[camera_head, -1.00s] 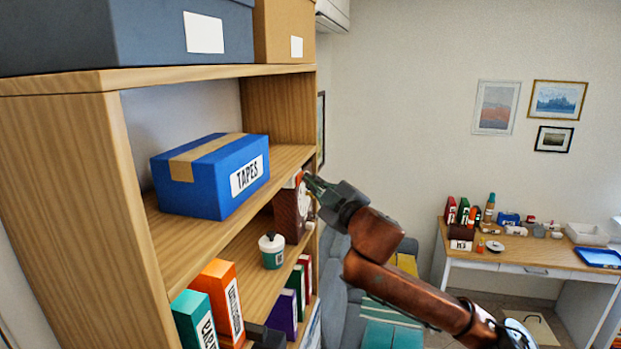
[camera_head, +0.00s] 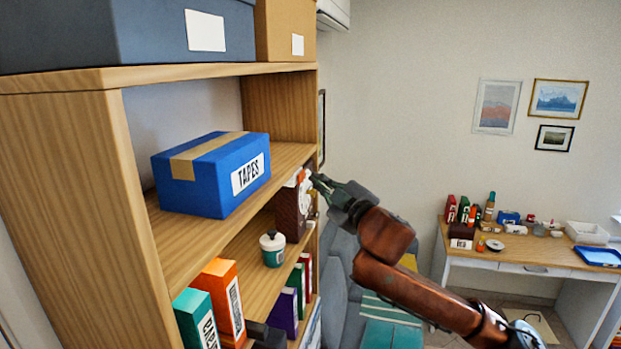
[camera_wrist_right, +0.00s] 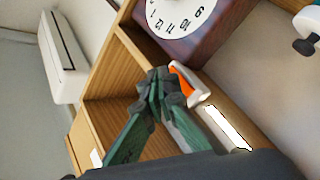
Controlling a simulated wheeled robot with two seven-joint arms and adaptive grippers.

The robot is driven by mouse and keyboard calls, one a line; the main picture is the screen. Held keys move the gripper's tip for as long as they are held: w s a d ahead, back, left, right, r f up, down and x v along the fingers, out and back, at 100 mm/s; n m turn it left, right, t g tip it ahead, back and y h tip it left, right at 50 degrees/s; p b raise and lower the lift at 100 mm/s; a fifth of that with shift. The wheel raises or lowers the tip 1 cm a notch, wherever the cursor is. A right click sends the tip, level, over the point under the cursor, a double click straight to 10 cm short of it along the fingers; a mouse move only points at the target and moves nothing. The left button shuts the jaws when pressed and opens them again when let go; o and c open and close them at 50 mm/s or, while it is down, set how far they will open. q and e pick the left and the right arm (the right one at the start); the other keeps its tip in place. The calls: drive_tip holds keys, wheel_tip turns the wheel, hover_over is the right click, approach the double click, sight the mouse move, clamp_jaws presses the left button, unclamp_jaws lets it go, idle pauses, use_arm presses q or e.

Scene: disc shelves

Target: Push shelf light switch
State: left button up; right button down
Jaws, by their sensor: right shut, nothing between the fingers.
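A small white switch with an orange rocker (camera_wrist_right: 186,80) sits on the shelf's front edge in the right wrist view. It is small and partly hidden in the head view (camera_head: 304,177). My right gripper (camera_wrist_right: 160,86), with green and dark grey fingers, is shut and empty. In the wrist view its tips appear right beside the switch; I cannot tell whether they touch it. In the head view the right gripper (camera_head: 318,180) is just right of the shelf's front edge.
A brown clock (camera_wrist_right: 190,28) stands by the switch. A desk (camera_head: 500,262) with small items is at the right. A sofa (camera_head: 342,290) lies beyond the shelf.

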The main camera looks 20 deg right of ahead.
drive_tip(key=s+d, duration=0.1)
drive_tip(key=d, duration=0.1)
drive_tip(key=s+d, duration=0.2)
